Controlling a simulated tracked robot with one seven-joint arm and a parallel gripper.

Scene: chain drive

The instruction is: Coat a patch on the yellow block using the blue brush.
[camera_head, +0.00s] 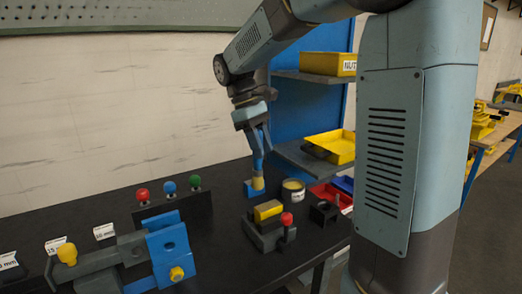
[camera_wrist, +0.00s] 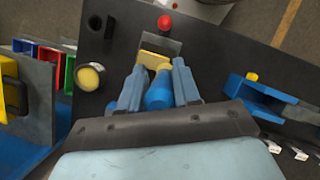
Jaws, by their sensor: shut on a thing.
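The yellow block (camera_head: 267,210) sits in a grey fixture (camera_head: 262,238) with a red knob (camera_head: 286,219) on the black table. It also shows in the wrist view (camera_wrist: 152,59), just beyond my fingertips. My gripper (camera_head: 258,163) points down behind and slightly left of the block, apart from it. It is shut on the blue brush (camera_wrist: 158,94), which shows between the fingers. A pale yellow part (camera_head: 258,183) shows below the fingers, beside a blue piece (camera_head: 249,190) at table level. I cannot tell whether the brush touches that piece.
A round pot (camera_head: 293,190) with yellow contents stands right of my gripper; the wrist view shows it at left (camera_wrist: 90,77). A dark holder (camera_head: 324,213) is further right. Red, blue and green knobs (camera_head: 168,189) and a blue-and-grey clamp (camera_head: 168,250) stand left. Yellow bins (camera_head: 335,146) are on shelves behind.

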